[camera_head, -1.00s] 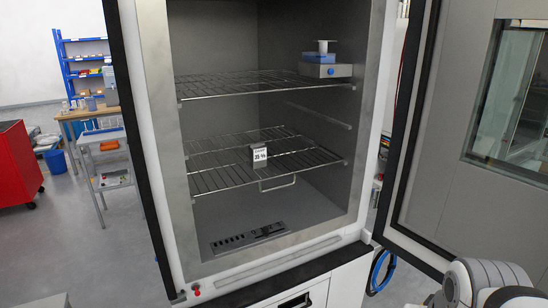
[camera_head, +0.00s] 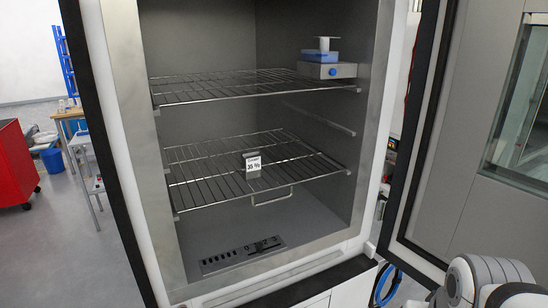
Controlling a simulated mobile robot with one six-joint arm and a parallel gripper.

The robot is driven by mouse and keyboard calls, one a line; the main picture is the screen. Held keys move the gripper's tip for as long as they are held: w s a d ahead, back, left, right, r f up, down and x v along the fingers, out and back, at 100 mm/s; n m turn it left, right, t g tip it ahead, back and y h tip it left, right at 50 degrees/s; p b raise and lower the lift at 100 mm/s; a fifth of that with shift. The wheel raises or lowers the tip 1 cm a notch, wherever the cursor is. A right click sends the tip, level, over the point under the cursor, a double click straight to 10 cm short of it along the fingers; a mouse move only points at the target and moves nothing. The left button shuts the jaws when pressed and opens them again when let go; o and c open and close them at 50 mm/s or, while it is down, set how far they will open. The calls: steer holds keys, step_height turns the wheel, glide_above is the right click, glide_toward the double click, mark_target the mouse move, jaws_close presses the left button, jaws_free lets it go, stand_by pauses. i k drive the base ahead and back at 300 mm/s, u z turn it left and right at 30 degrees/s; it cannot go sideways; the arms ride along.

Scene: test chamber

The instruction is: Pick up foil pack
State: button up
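I cannot make out a foil pack for certain in this view. The open test chamber has two wire shelves. On the lower wire shelf (camera_head: 215,180) stands a small grey item with a white printed label (camera_head: 253,164), upright near the middle. On the upper wire shelf (camera_head: 220,88), at the right, sits a grey box with a blue knob (camera_head: 328,70), with a blue block and a white spool-like piece on top. Part of my white arm shows at the bottom right, outside the chamber. My gripper is not in view.
The chamber door (camera_head: 450,150) stands open at the right, with a window in it. A vented plate (camera_head: 240,255) lies on the chamber floor. A red cabinet (camera_head: 15,165) and workbench stand at the left. Most shelf space is bare.

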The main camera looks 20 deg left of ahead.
mark_target(251, 162)
steer(key=u, duration=0.25)
steer(key=i, duration=1.15)
steer(key=u, duration=0.5)
steer(key=k, duration=0.9)
steer(key=u, duration=0.2)
steer(key=i, duration=0.9)
steer(key=z, duration=0.1)
